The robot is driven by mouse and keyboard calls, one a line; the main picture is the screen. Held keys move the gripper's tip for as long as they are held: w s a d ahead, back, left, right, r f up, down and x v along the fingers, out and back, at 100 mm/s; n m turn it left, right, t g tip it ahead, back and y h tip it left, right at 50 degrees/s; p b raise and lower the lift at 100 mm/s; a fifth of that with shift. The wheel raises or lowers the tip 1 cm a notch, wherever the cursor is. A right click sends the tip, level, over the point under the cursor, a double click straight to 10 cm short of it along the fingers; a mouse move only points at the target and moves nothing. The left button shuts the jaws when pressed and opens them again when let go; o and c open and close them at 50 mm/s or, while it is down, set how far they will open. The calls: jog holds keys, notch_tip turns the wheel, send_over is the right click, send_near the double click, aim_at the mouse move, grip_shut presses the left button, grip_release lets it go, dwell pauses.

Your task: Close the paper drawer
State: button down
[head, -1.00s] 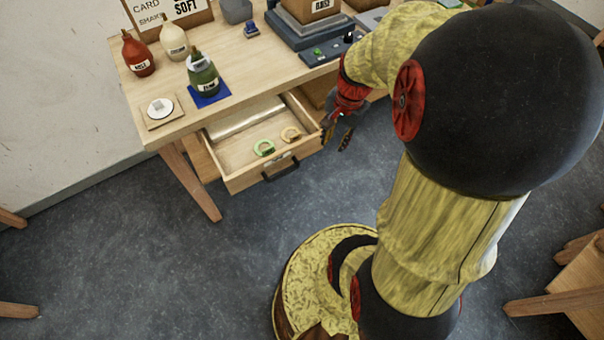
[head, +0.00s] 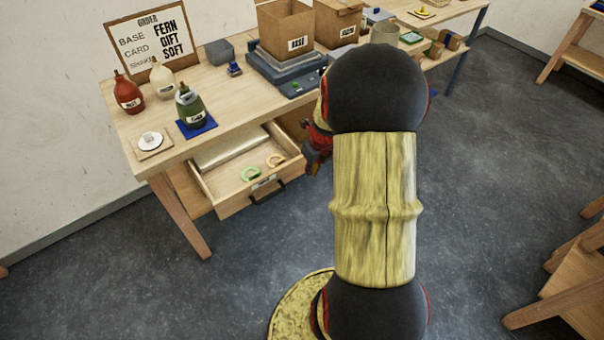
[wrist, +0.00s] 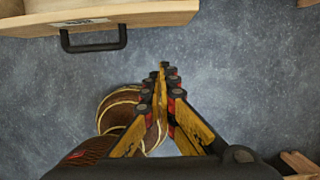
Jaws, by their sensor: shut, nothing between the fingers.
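The paper drawer (head: 231,206) stands pulled out from under the wooden bench in the head view. Its front carries a label and a dark bar handle (head: 267,191). A pale roll, a green ring (head: 250,174) and a cream ring (head: 275,160) lie inside. In the wrist view the drawer front (wrist: 150,14) is at the top, with the handle (wrist: 94,40) hanging from it. My gripper (wrist: 165,68) is shut and empty, below and right of the handle and apart from it.
On the bench top (head: 225,110) stand a red bottle (head: 128,95), a cream bottle (head: 162,82), a green bottle (head: 190,107) on a blue mat, a scale (head: 285,75) and boxes. A bench leg (head: 180,215) stands left of the drawer.

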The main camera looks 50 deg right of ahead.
aim_at(299, 173)
jog(key=shift+w+d+f+b, duration=0.25)
jog(key=shift+w+f+b, duration=0.75)
jog(key=shift+f, duration=0.6)
jog(key=shift+w+d+f+b, duration=0.3)
jog(key=shift+w+f+b, duration=0.65)
jog(key=shift+f, duration=0.6)
jog(key=shift+w+d+f+b, duration=0.25)
jog(key=shift+w+f+b, duration=0.75)
jog(key=shift+f, duration=0.6)
jog(key=shift+w+p, duration=0.3)
